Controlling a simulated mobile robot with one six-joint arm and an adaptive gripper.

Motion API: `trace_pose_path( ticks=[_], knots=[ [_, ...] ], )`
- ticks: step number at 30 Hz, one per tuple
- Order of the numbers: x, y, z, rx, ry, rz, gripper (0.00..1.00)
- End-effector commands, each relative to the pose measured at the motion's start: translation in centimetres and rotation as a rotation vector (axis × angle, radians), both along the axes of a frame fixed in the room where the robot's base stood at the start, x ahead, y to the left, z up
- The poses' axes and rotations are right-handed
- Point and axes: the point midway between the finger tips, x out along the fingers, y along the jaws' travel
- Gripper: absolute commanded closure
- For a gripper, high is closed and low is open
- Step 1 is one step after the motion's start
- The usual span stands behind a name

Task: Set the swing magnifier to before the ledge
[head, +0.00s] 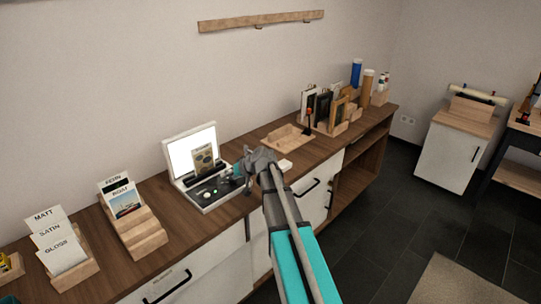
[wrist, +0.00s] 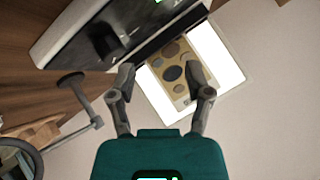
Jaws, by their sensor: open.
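A viewing box (head: 205,192) with a lit white panel (head: 181,156) stands open on the wooden counter. A beige card with dark ovals (head: 205,160) leans against the panel on a dark ledge (wrist: 172,33). The card also shows in the wrist view (wrist: 173,68), between my fingers as seen from there. My gripper (head: 245,165) is open at the box's right side, and its fingers (wrist: 158,76) hold nothing. In the wrist view a grey jointed arm (wrist: 88,108) and a dark ring (wrist: 18,158), apparently the swing magnifier, are at the left, outside my fingers.
A tiered card stand (head: 142,235) and a sample rack (head: 75,265) stand left of the box. A wooden tray (head: 283,138) and a frame holder (head: 338,118) stand to the right. A wooden rail (head: 262,20) is on the wall above.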

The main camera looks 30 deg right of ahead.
Motion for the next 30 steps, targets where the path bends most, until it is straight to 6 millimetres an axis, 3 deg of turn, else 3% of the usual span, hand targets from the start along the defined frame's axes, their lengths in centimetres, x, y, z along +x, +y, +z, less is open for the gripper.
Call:
trace_pose_path(
  ticks=[1,14,22,30],
  knots=[
    [-0.2,-1.6,-0.5,0.005,-0.023,0.025,0.35],
    [-3.8,-11.8,0.5,0.005,-0.35,0.267,0.35],
    [-6.7,-18.0,1.9,-0.04,-0.614,0.358,0.35],
    [-8.2,-24.8,4.0,-0.115,-0.871,0.338,0.35]
  ],
)
